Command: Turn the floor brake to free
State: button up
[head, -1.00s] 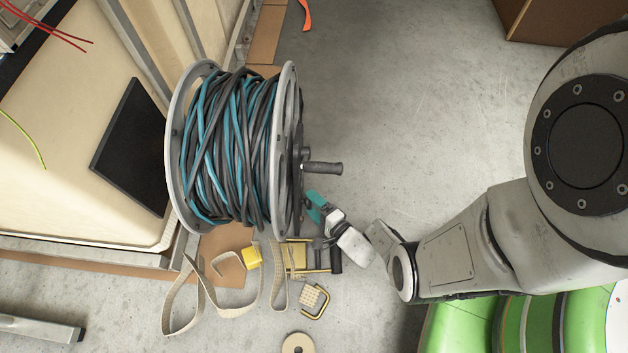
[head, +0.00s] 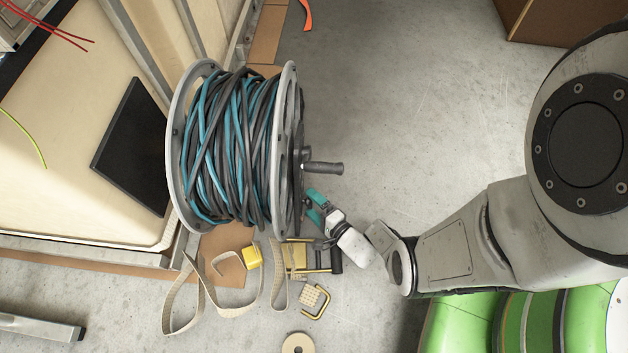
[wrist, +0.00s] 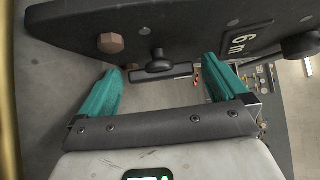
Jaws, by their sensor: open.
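A large reel (head: 290,90) wound with blue and dark grey hose stands left of centre in the head view. My gripper (head: 311,205) is at the lower right of its near flange, teal fingers apart, pointing at the reel side. In the wrist view my gripper (wrist: 162,70) is open and empty. A small black T-shaped handle (wrist: 160,68) on a dark plate (wrist: 200,25) lies between and just beyond the fingertips; it may be the floor brake, but no brake marking shows. I cannot tell whether the fingers touch it.
A crank handle (head: 324,168) sticks out right of the reel, just above my gripper. Below lie webbing straps (head: 200,300), a yellow block (head: 252,257), a brass-coloured bracket (head: 300,268) and a buckle (head: 316,303). Open floor (head: 410,110) spreads to the right.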

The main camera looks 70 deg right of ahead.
jog(key=shift+r+y, duration=0.1)
jog(key=shift+y, duration=0.2)
dwell(0.4)
jog(key=shift+w+d+r+m+g+y, duration=0.1)
jog(key=shift+r+m+g+y, duration=0.05)
jog(key=shift+m+g+y, duration=0.4)
jog(key=shift+d+r+m+g+y, duration=0.1)
jog(key=shift+m+g+y, duration=0.25)
jog(key=shift+m+g, duration=0.3)
jog(key=shift+y, duration=0.3)
jog(key=shift+d+r+m+g+y, duration=0.1)
jog(key=shift+r+m+g+y, duration=0.05)
jog(key=shift+m+g+y, duration=0.45)
